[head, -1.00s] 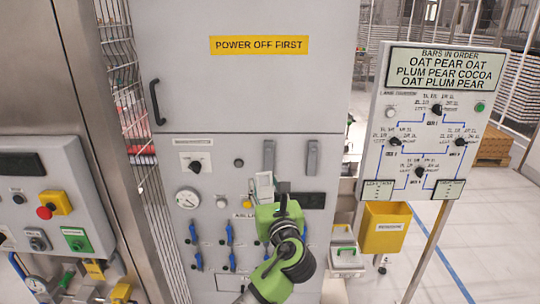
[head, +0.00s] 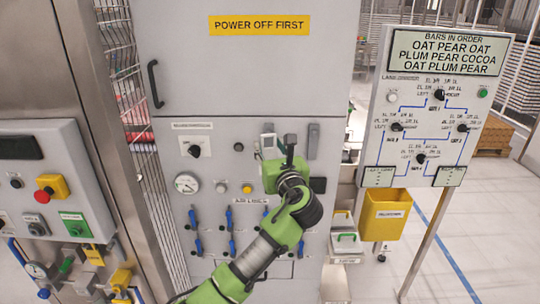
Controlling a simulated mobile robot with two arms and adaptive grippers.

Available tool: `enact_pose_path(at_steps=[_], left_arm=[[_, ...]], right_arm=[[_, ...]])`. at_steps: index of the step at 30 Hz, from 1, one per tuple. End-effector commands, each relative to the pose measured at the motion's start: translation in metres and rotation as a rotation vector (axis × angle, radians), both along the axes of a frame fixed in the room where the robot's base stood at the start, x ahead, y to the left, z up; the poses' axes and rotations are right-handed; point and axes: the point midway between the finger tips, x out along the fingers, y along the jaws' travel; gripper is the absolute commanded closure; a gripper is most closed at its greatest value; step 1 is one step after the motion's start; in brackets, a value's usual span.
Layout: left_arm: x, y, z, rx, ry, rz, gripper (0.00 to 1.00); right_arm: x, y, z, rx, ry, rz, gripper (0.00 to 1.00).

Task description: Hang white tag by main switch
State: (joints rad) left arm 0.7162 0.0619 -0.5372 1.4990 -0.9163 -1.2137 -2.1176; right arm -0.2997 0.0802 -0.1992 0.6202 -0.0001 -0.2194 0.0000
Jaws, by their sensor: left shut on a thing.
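My left gripper (head: 289,148) is shut on a small pale tag (head: 269,154), partly hidden by the fingers. It is up at the grey cabinet front, over the left of two grey upright handles (head: 268,131); I cannot tell whether the tag touches anything. The right grey handle (head: 313,141) is clear beside it. A rotary switch with a black knob (head: 194,150) on a white plate sits further left, under a small label too blurred to read. I cannot tell which of these is the main switch. My right gripper is not in view.
Below are a round gauge (head: 187,183), a yellow button (head: 247,188) and several blue valve levers (head: 230,218). A yellow bin (head: 385,215) hangs under the sign board (head: 436,105) at right. A control box (head: 45,180) juts out at left.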

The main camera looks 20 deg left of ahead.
Motion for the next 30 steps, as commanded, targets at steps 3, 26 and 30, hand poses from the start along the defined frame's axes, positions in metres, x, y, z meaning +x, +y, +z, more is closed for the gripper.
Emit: enact_pose_path(at_steps=[3, 26, 30], left_arm=[[0.007, 0.002, -0.003, 0.000, -0.001, 0.001, 0.83], [0.050, 0.014, -0.005, 0.001, 0.002, 0.000, 0.83], [0.055, 0.016, -0.006, 0.001, 0.000, 0.000, 0.83]], right_arm=[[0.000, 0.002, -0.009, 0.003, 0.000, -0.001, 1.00], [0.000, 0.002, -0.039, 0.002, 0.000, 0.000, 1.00], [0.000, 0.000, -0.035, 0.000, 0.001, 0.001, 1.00]])
